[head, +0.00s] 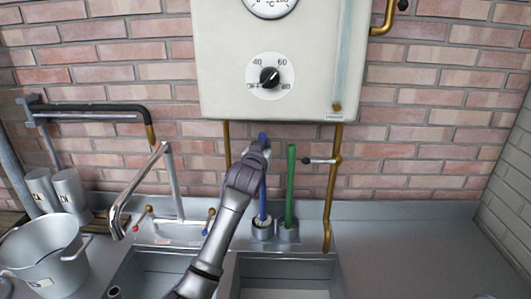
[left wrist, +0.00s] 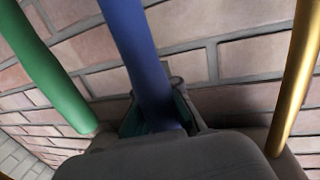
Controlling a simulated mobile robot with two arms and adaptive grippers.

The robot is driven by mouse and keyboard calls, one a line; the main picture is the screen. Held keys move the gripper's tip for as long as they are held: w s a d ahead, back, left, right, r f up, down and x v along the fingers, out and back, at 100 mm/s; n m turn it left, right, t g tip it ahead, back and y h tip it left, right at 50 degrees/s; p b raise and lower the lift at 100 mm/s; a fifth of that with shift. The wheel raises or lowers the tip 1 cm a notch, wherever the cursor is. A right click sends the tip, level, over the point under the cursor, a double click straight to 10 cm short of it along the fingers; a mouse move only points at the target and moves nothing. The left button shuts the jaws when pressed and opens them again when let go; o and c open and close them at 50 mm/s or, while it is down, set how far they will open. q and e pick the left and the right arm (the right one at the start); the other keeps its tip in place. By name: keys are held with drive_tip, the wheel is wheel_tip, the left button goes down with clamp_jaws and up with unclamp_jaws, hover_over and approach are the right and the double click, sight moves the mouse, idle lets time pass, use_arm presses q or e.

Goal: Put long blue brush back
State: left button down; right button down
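The long blue brush (head: 262,200) stands nearly upright, its lower end in the left one of two small grey cups (head: 262,232) behind the sink. Pale bristles show at the cup's rim. My left gripper (head: 262,150) is at the upper part of the blue handle. In the left wrist view the blue handle (left wrist: 140,50) passes between the fingers (left wrist: 158,115), which appear closed around it; the exact contact is partly hidden. A green brush (head: 290,185) stands in the right cup (head: 288,232). My right gripper is not in view.
A brass pipe (head: 331,195) with a small valve runs down right of the cups. The boiler (head: 280,60) hangs above. A tall tap (head: 170,180) stands to the left, with a metal pot (head: 45,255) farther left. The counter (head: 410,245) at right is mostly clear.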

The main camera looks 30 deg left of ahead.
use_arm(q)
drive_tip(key=f, duration=0.1)
drive_tip(key=f+p, duration=0.1)
drive_tip(key=f, duration=0.1)
drive_tip(key=shift+w+a, duration=0.1)
drive_tip(key=shift+w, duration=0.1)
drive_tip(key=shift+f, duration=0.2)
drive_tip(key=c, duration=1.3)
unclamp_jaws()
